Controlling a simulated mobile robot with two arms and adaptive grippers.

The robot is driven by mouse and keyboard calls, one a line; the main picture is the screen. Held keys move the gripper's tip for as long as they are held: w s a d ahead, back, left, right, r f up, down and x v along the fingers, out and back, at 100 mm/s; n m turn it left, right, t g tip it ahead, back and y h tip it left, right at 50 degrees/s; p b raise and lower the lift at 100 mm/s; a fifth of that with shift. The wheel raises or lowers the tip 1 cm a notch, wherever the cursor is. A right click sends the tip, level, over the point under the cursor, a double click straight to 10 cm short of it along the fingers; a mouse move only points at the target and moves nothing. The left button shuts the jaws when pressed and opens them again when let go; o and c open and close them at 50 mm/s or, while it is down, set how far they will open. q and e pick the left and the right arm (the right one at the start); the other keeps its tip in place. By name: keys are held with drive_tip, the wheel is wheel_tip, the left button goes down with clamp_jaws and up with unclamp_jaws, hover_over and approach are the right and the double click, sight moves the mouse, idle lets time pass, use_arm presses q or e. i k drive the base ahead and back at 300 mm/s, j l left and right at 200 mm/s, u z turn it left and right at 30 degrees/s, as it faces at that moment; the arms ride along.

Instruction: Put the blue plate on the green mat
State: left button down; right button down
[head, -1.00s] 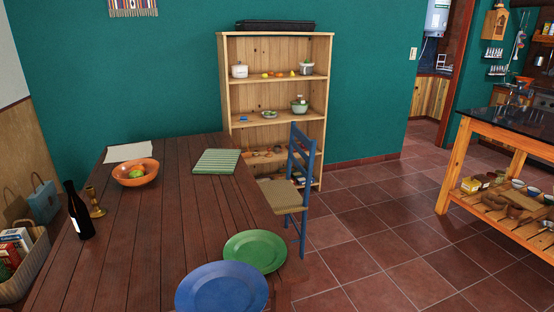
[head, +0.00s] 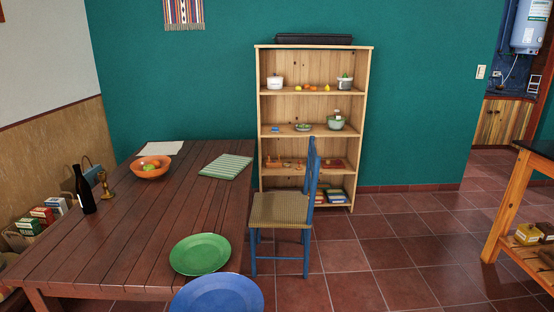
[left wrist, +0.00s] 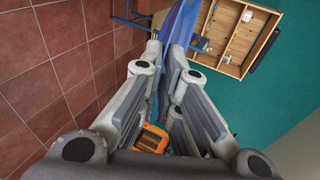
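The blue plate (head: 217,296) is at the bottom edge of the head view, in front of the table's near right corner, partly cut off. In the left wrist view the blue plate (left wrist: 181,25) shows edge-on between the fingers of my left gripper (left wrist: 172,62), which is shut on it. The green striped mat (head: 226,166) lies flat on the table's far right part, with nothing on it. My left gripper is not visible in the head view. My right gripper is in neither view.
A green plate (head: 200,254) lies on the wooden table (head: 130,235) near its front right corner. An orange fruit bowl (head: 150,168), dark bottle (head: 84,190) and brass candlestick (head: 106,186) stand further left. A blue chair (head: 292,210) stands beside the table, before a shelf (head: 313,105).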

sight(227, 164)
drive_tip(key=i+l+u, duration=0.35)
drive_tip(key=i+l, duration=0.25)
drive_tip(key=i+l+u, duration=0.2)
drive_tip(key=l, duration=0.2)
drive_tip(key=i+l+u, duration=0.15)
drive_tip(key=i+l, duration=0.15)
drive_tip(key=i+l+u, duration=0.2)
drive_tip(key=l, duration=0.3)
drive_tip(key=i+l+u, duration=0.25)
drive_tip(key=i+l, duration=0.4)
drive_tip(key=i+l+u, duration=0.3)
drive_tip(key=i+l, duration=0.35)
drive_tip(key=l, duration=0.15)
drive_tip(key=i+l, duration=0.5)
